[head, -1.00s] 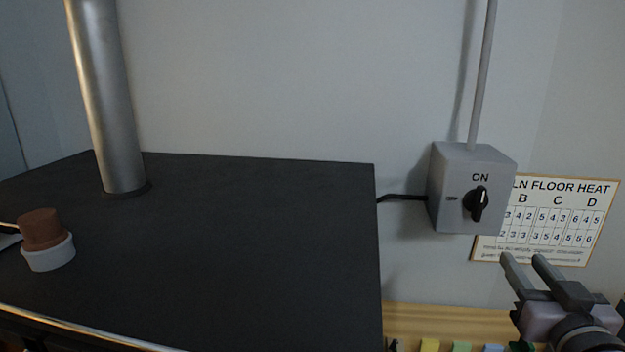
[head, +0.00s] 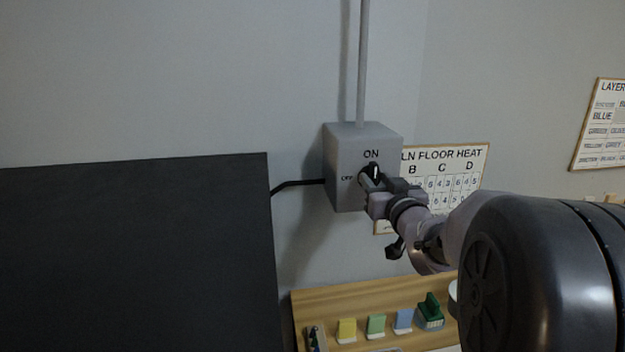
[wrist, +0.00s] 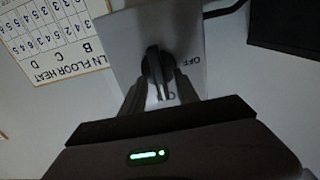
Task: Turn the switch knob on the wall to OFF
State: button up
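The grey switch box (head: 343,165) is on the wall, with ON above its black knob (head: 375,170) and OFF to its left. The knob's grip bar stands upright, in line with ON. In the wrist view the box is turned over, and the knob (wrist: 156,66) shows with OFF to its right and ON mostly hidden below. My gripper (head: 371,183) is at the front of the box, its fingers covering part of the knob. In the wrist view my gripper (wrist: 160,82) is open, one finger on each side of the knob's bar, with gaps visible. Contact cannot be told.
A conduit (head: 362,65) rises from the box, and a black cable (head: 298,184) runs left to a dark kiln-like block (head: 140,260). A floor heat chart (head: 470,160) hangs behind my arm. A wooden shelf (head: 375,299) with coloured blocks is below.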

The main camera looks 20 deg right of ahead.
jog(key=shift+w+d, duration=0.1)
jog(key=shift+w, duration=0.3)
grip_shut()
